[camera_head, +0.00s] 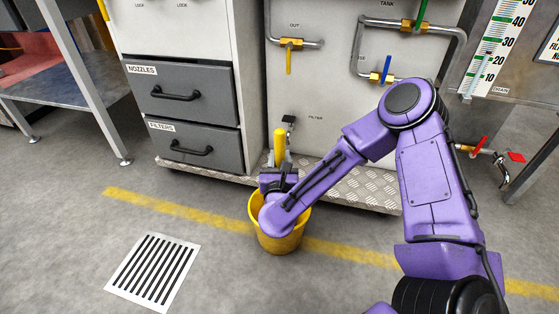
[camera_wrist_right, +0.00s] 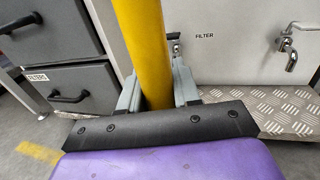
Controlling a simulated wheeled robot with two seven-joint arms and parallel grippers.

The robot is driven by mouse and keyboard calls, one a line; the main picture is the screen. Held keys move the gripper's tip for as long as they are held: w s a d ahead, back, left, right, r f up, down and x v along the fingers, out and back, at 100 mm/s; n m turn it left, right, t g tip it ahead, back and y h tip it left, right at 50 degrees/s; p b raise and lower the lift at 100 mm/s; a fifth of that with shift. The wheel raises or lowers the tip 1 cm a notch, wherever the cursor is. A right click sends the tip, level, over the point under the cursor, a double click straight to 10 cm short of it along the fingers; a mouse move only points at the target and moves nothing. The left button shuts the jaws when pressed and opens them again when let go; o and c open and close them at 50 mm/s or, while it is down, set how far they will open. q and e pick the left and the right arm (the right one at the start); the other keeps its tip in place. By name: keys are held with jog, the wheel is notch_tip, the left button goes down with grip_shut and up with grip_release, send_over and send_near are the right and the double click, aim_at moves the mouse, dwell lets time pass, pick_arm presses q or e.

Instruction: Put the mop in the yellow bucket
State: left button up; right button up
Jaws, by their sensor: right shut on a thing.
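The yellow bucket (camera_head: 284,242) stands on the floor in front of the cabinet, across the yellow floor line. My right gripper (camera_head: 281,164) is above the bucket's far side in the head view, with its wrist covering much of the bucket opening. It is shut on the mop's yellow handle (camera_head: 279,143). In the right wrist view the handle (camera_wrist_right: 145,45) passes upright, slightly tilted, between the grey fingers of my right gripper (camera_wrist_right: 158,88). The mop head is hidden, so I cannot tell whether it is inside the bucket. My left gripper is not in view.
Behind the bucket is a cabinet with grey drawers (camera_head: 180,93) and a tread-plate ledge (camera_head: 345,190). Valves and pipes (camera_head: 395,25) are on its panel. A floor grate (camera_head: 153,270) lies front left. A metal table (camera_head: 75,85) stands at left.

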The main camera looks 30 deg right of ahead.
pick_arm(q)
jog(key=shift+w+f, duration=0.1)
pick_arm(e)
jog(key=shift+f, duration=0.1)
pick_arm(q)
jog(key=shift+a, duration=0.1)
pick_arm(e)
jog(key=o, duration=1)
jog(key=shift+o, duration=0.2)
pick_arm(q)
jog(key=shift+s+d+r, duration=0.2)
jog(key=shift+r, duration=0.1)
pick_arm(e)
jog(key=shift+s+a+r, duration=0.1)
jog(key=shift+r, duration=0.15)
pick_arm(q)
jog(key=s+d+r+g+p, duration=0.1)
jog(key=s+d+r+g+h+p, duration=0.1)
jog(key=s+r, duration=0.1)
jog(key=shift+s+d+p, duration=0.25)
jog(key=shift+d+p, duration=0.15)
pick_arm(e)
jog(key=v, duration=1.1)
jog(key=shift+s+a+f, duration=0.15)
jog(key=shift+s+a, duration=0.05)
jog(key=shift+s, duration=0.1)
